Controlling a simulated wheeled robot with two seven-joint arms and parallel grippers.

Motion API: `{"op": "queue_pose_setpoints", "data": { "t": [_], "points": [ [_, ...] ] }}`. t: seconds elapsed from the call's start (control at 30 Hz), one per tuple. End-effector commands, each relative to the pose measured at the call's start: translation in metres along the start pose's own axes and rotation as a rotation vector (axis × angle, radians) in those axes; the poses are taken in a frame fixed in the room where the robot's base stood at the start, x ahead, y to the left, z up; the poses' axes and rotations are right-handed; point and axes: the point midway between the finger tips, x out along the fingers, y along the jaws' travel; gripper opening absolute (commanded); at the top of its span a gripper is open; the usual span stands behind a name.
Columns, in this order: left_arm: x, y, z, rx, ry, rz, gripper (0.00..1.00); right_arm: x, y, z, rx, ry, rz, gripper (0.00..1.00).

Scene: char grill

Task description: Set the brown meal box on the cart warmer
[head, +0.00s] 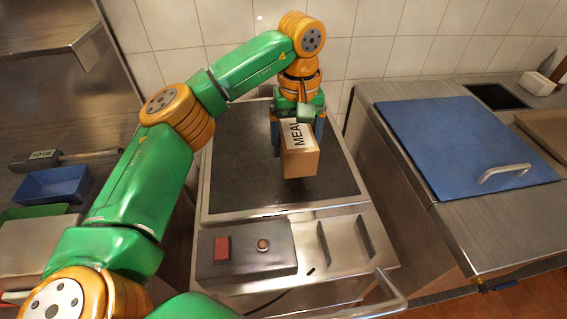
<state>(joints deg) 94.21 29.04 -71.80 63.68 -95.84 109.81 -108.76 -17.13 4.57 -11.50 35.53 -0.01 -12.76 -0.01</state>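The brown meal box (300,162) has a white label reading "MEAL". It is held in my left gripper (298,125), whose blue fingers sit on both sides of its upper part. The box hangs over the dark top plate of the cart warmer (235,175), toward the plate's right middle. It looks slightly tilted, and I cannot tell whether its bottom touches the plate. The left arm reaches in from the left and covers part of the cart's left edge. My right gripper is not in view.
The cart front has a panel with a red switch (222,248) and a round button (263,245), plus a push handle (385,295). A counter with a blue lid (455,145) stands at right. A blue tray (52,185) lies at left. Tiled wall (375,57) stands behind.

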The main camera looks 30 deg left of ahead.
Motion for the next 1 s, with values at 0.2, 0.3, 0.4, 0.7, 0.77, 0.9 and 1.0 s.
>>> {"op": "queue_pose_setpoints", "data": {
  "t": [0.2, 0.3, 0.4, 0.7, 0.77, 0.9, 1.0],
  "points": [
    [0.024, -0.020, -0.010, -0.001, 0.000, 0.000, 0.07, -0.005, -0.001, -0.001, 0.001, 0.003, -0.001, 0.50],
    [0.043, -0.024, -0.011, 0.001, -0.002, -0.002, 0.07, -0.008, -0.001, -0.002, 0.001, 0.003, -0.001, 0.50],
    [0.058, -0.024, -0.011, 0.002, 0.000, -0.002, 0.07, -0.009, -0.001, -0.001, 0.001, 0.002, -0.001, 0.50],
    [0.062, -0.023, -0.011, 0.001, 0.002, 0.001, 0.07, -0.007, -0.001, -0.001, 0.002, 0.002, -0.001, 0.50],
    [0.063, -0.023, -0.011, 0.001, 0.002, 0.001, 0.90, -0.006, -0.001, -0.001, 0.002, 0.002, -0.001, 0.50],
    [0.062, -0.023, -0.011, 0.001, 0.001, 0.001, 1.00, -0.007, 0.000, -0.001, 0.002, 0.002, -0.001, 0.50],
    [0.062, -0.023, -0.011, 0.001, 0.001, 0.001, 1.00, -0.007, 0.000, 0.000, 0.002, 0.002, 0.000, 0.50]
  ]
}}
